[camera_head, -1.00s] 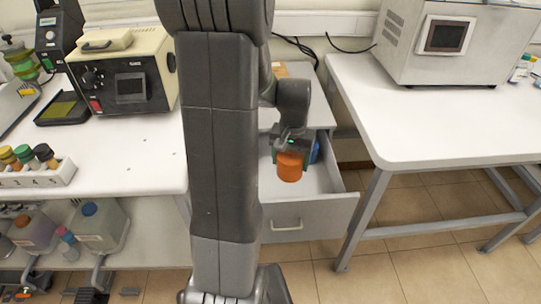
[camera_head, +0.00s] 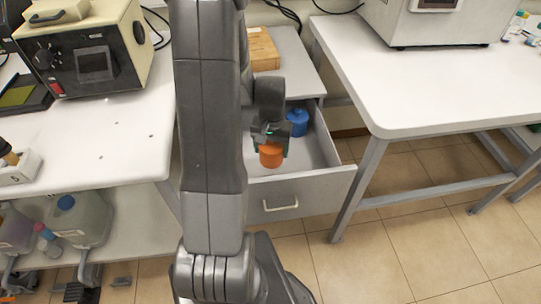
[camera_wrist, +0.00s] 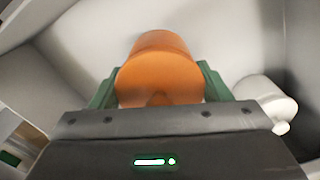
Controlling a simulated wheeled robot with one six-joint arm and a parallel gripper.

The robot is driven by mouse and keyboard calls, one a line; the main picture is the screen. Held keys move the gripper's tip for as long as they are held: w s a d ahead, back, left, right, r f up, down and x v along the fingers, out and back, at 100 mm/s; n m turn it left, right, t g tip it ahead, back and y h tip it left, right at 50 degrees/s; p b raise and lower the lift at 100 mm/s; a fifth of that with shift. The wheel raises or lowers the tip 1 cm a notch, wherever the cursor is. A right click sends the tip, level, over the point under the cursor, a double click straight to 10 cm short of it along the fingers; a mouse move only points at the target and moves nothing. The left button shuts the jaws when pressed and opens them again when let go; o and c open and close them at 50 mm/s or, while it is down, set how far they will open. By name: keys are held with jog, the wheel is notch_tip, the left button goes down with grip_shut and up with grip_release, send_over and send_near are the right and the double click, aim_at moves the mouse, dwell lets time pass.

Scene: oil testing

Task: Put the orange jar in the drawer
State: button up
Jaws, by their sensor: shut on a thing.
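The orange jar (camera_head: 271,155) is held in my gripper (camera_head: 270,146), over the open drawer (camera_head: 300,184). In the wrist view the orange jar (camera_wrist: 160,70) sits between the two green fingers of my gripper (camera_wrist: 160,86), which are shut on it. The drawer's pale inside (camera_wrist: 85,60) shows around and beyond the jar. I cannot tell whether the jar touches the drawer floor. The drawer is pulled out, with a handle on its front. My arm hides the drawer's left part in the head view.
A blue jar (camera_head: 297,122) stands in the drawer, behind and right of the orange jar. White tables stand left (camera_head: 100,135) and right (camera_head: 420,90).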

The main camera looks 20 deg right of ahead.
jog(key=shift+f, duration=2.25)
jog(key=shift+f, duration=0.1)
jog(key=o, duration=1)
notch_tip(320, 180, up, 12)
jog(key=shift+r, duration=0.15)
